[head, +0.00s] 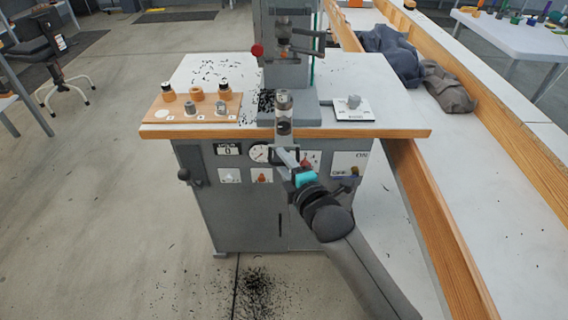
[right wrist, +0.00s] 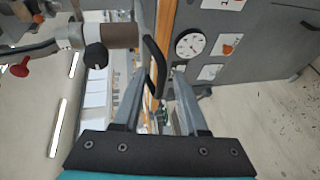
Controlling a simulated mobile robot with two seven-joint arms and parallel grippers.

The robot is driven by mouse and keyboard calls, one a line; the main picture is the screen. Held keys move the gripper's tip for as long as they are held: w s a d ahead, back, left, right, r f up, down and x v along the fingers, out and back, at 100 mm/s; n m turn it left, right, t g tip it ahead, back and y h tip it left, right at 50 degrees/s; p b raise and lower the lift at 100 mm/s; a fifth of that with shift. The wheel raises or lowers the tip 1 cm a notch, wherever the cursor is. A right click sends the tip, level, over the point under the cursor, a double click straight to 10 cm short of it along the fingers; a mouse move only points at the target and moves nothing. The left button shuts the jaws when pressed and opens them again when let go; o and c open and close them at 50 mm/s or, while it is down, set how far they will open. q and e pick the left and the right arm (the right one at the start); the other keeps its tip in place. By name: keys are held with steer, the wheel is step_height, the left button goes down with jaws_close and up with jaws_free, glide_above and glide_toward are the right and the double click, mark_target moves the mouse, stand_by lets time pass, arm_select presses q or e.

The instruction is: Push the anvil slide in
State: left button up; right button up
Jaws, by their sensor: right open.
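The grey press (head: 285,65) stands on the white-topped bench. Its anvil slide (head: 283,118) sticks out toward me at the bench's front edge, with a round metal anvil (head: 283,100) on it. A black loop handle (right wrist: 154,66) is at the slide's front. My right gripper (head: 280,152) is open at the front edge, in front of the slide. In the right wrist view the gripper's fingers (right wrist: 160,76) lie either side of the handle; I cannot tell whether they touch it. My left gripper is out of view.
A wooden tray (head: 175,115) with dies stands left on the bench. A white plate with a grey knob (head: 353,103) is on the right. The front panel carries a gauge (head: 259,153) and switches. A long wood-edged table (head: 440,215) runs along the right.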

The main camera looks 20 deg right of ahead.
steer(key=shift+c, duration=0.4)
jaws_close()
stand_by(0.9)
